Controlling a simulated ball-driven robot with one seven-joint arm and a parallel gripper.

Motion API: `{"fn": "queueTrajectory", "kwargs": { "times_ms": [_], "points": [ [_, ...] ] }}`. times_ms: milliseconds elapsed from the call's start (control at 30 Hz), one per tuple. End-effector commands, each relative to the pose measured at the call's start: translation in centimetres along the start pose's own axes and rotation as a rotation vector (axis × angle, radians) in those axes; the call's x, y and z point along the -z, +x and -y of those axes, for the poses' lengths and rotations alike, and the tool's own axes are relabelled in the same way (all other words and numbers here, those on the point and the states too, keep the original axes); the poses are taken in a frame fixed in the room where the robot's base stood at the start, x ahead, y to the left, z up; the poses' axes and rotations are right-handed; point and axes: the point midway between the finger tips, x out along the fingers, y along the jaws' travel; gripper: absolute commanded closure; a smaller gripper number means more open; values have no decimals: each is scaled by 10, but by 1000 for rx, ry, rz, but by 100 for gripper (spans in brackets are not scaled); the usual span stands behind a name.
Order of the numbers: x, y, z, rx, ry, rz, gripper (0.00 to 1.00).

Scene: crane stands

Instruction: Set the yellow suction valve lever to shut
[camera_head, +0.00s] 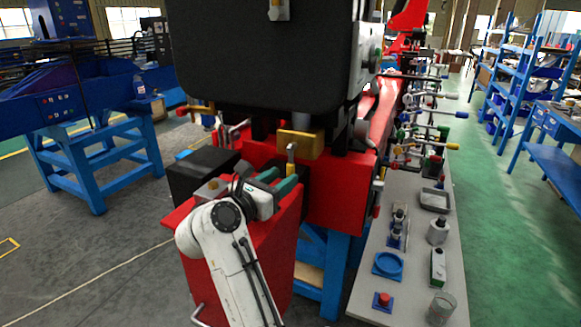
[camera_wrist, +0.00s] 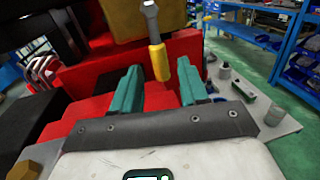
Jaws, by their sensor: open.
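The yellow suction valve lever (camera_head: 291,156) hangs down from a brass-coloured valve block (camera_head: 302,143) on the red machine front. In the wrist view the lever's yellow handle (camera_wrist: 158,62) and grey stem (camera_wrist: 151,20) point almost straight down below the block (camera_wrist: 122,18). My gripper (camera_head: 279,179) is open, with its two green fingers pointing toward the block. In the wrist view my gripper (camera_wrist: 160,80) has the handle's lower end showing between its fingertips. It holds nothing, and contact with the lever cannot be told.
A black box (camera_head: 200,172) stands left of my gripper. A large black housing (camera_head: 265,50) hangs above the valve. Other levers stick out on the right. Green floor is open beyond.

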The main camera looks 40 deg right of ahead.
Motion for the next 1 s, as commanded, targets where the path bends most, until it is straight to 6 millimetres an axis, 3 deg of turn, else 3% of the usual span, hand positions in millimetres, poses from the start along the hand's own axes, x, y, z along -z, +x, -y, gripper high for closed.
{"fn": "queueTrajectory", "kwargs": {
  "times_ms": [100, 300, 667, 1000],
  "points": [
    [-2, 21, 1, 2, -1, 0, 56],
    [-1, 40, 0, 0, -2, 1, 56],
    [0, 44, 0, -1, 0, 2, 56],
    [0, 44, 0, -1, -1, 2, 88]
  ]
}}
